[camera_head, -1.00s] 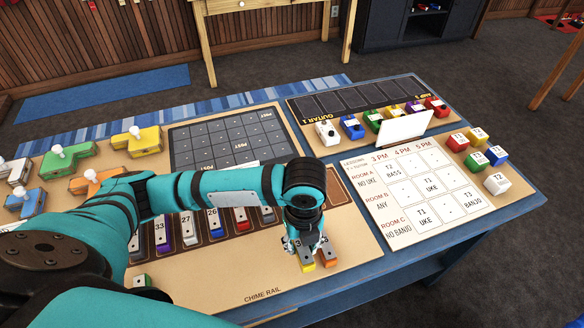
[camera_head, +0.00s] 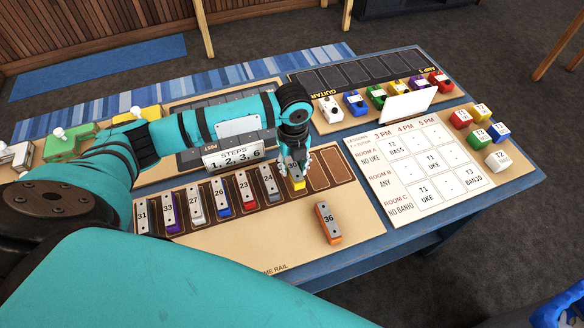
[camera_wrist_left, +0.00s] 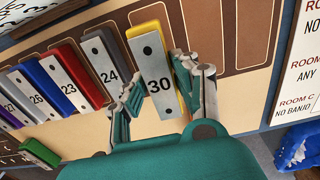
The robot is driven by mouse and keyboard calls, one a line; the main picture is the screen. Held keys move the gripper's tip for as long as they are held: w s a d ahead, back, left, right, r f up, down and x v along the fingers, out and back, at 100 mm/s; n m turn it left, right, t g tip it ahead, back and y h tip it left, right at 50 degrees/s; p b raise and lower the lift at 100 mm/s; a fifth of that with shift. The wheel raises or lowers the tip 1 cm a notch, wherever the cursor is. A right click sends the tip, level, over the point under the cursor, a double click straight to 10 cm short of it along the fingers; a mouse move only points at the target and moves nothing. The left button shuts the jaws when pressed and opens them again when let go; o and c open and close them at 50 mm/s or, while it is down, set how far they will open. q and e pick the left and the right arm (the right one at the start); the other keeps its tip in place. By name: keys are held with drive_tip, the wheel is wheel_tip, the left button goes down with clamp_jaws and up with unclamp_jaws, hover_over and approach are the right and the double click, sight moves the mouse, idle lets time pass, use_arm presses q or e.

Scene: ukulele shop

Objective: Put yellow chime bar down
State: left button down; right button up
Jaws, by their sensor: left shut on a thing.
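The yellow chime bar (camera_head: 298,184), with a grey top plate marked 30, is in my left gripper (camera_head: 295,172). In the left wrist view the yellow chime bar (camera_wrist_left: 152,70) lies between the two fingers of my left gripper (camera_wrist_left: 160,95), just right of the bar marked 24 (camera_wrist_left: 106,66). It is over or in the chime rail slot beside that bar; I cannot tell whether it touches the rail. The chime rail (camera_head: 341,170) shows empty brown slots to the right. My right gripper is not in view.
An orange bar marked 36 (camera_head: 327,223) lies on the bare board in front of the rail. Several numbered bars stand in the rail to the left. A sign reading "STEPS 1, 2, 3, 6" (camera_head: 233,155) stands behind the rail. A lesson chart (camera_head: 425,175) lies to the right.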

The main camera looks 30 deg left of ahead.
sight(292, 172)
use_arm(q)
drive_tip(key=shift+w+a+f+p, duration=0.15)
drive_tip(key=shift+f+p, duration=0.1)
drive_tip(key=shift+f, duration=0.7)
drive_tip(key=shift+w+a+f+p, duration=0.15)
drive_tip(key=shift+f+p, duration=0.05)
drive_tip(key=shift+f, duration=0.7)
drive_tip(key=c, duration=1)
unclamp_jaws()
drive_tip(key=shift+f, duration=0.1)
wheel_tip(292, 172, up, 12)
drive_tip(key=shift+r+b, duration=0.2)
drive_tip(key=shift+b, duration=0.3)
